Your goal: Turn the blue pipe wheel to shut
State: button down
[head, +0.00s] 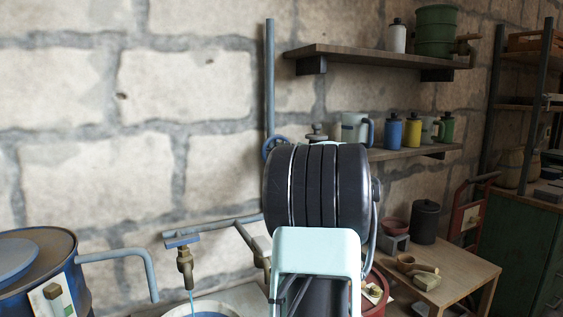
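The blue pipe wheel (268,145) is near the middle of the head view, at the foot of the upright grey pipe (269,80) on the stone wall. Only its upper left part shows; the rest is hidden behind a large dark ribbed body in the foreground. To the lower left, a brass tap (185,262) with a blue handle (182,240) hangs from a grey pipe (217,228). A thin blue stream runs from it into a round vessel (232,310). My gripper is not in view.
A blue drum (72,280) and bent pipe (125,252) are at lower left. Shelves (375,53) with canisters and mugs (355,128) are on the wall. A wooden table (462,285) stands at lower right, beside a green cabinet (515,240). The wall left of the wheel is bare.

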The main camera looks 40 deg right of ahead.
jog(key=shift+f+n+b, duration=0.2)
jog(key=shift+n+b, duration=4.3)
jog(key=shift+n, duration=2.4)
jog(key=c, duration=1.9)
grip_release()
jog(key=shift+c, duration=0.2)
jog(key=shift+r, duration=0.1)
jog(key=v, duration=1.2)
